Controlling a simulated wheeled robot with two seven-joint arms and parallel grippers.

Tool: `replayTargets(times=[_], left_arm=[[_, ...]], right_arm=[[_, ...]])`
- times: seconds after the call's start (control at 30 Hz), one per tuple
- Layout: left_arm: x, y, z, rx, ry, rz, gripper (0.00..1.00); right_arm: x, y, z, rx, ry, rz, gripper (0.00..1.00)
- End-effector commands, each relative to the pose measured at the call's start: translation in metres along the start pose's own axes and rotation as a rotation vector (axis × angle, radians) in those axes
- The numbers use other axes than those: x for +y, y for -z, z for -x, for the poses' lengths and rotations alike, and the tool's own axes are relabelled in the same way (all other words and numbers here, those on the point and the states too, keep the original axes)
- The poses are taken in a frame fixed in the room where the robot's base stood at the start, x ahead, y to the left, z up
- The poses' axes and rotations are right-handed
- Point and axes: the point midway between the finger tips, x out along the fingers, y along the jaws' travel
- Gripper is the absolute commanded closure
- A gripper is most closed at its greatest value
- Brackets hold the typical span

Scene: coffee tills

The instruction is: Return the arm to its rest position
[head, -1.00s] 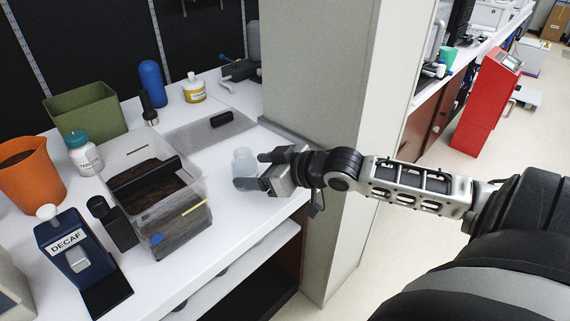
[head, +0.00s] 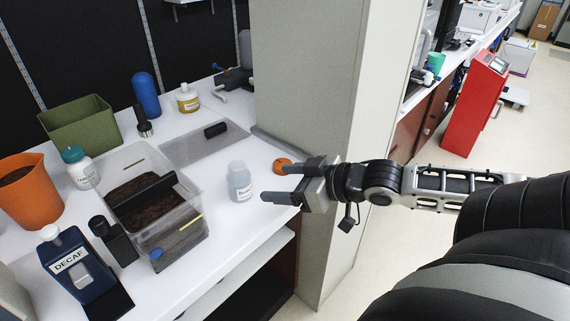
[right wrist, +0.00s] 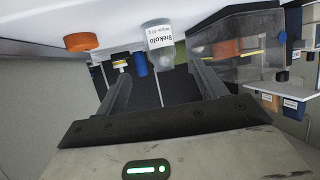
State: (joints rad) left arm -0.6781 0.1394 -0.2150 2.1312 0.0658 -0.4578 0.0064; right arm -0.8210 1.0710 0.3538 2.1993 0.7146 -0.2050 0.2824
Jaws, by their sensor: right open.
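My right gripper (head: 279,182) is open and empty at the counter's right edge in the head view, its fingers pointing left. A small translucent bottle (head: 239,182) with a label stands upright on the counter just left of the fingertips, apart from them. In the right wrist view the bottle (right wrist: 158,36) appears upside down beyond the two open fingers (right wrist: 160,85). An orange round lid (head: 284,165) lies on the counter behind the upper finger; it also shows in the right wrist view (right wrist: 92,41). My left gripper is not in view.
A clear bin (head: 183,240) with dark contents stands left of the bottle. A DECAF dispenser (head: 76,265), an orange pot (head: 30,195) and a green box (head: 82,125) are further left. A grey pillar (head: 300,80) rises behind my gripper. Open floor lies right.

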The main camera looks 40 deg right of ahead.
Motion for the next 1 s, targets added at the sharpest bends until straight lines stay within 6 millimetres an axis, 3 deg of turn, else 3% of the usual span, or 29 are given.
replayTargets(times=[0.47, 0.57, 0.67, 0.8, 1.0], left_arm=[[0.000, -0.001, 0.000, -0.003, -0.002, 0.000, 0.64], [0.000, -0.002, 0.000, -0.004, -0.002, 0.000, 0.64], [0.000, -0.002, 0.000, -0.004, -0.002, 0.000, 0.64], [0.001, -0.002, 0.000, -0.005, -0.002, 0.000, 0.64], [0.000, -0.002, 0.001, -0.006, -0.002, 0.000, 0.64]], right_arm=[[-0.001, -0.002, 0.000, -0.006, -0.003, -0.001, 0.29], [-0.005, -0.021, 0.002, -0.057, -0.028, -0.005, 0.29], [-0.019, -0.058, 0.006, -0.174, -0.074, -0.011, 0.29], [-0.056, -0.111, 0.015, -0.383, -0.132, -0.021, 0.29], [-0.103, -0.143, 0.025, -0.595, -0.161, -0.042, 0.29]])
